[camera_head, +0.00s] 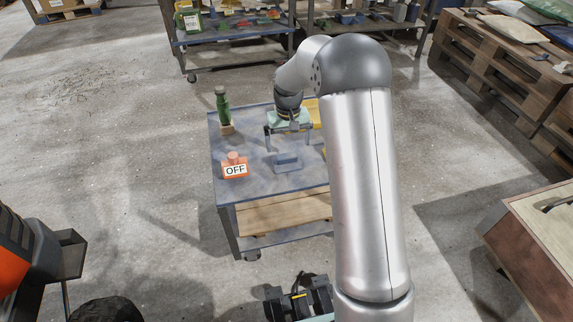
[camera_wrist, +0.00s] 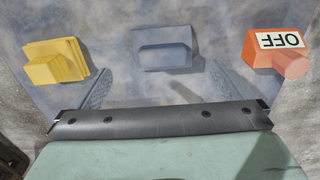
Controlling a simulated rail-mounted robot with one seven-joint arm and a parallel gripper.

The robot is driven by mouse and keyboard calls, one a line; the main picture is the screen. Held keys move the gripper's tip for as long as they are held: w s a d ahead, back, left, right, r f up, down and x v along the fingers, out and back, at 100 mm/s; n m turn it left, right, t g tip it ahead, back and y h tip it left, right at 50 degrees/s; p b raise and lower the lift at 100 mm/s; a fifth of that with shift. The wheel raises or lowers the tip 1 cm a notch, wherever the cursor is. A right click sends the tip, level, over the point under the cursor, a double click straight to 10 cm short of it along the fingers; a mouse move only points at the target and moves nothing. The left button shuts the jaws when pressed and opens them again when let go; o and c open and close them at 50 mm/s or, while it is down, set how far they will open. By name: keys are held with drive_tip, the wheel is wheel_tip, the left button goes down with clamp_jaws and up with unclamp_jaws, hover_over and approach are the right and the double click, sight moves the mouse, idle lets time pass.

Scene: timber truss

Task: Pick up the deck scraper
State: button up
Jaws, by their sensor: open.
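A blue-grey piece with a raised block on a flat base (camera_head: 287,162) lies on the blue cart top. It appears to be the deck scraper, though its shape does not settle this. In the wrist view the same piece (camera_wrist: 162,48) lies near top centre, just beyond and between the two fingers. My gripper (camera_head: 288,140) is open and empty over the cart, beside the piece and apart from it. Its two grey fingers stand wide apart in the wrist view (camera_wrist: 160,72).
An orange block marked OFF (camera_head: 235,169) and a green bottle (camera_head: 223,106) stand on the cart's left side. A yellow stepped piece (camera_wrist: 58,61) lies on the scraper's other side, mostly behind my arm in the head view. Shelves (camera_head: 235,38) stand behind.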

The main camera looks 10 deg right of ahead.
sight(287, 155)
drive_tip(key=f, duration=0.2)
drive_tip(key=f+b, duration=0.1)
drive_tip(key=f, duration=0.2)
drive_tip(key=f+b, duration=0.1)
drive_tip(key=f, duration=0.2)
drive_tip(key=shift+w+a, duration=0.2)
drive_tip(key=shift+w, duration=0.1)
drive_tip(key=shift+r, duration=0.1)
drive_tip(key=c, duration=0.9)
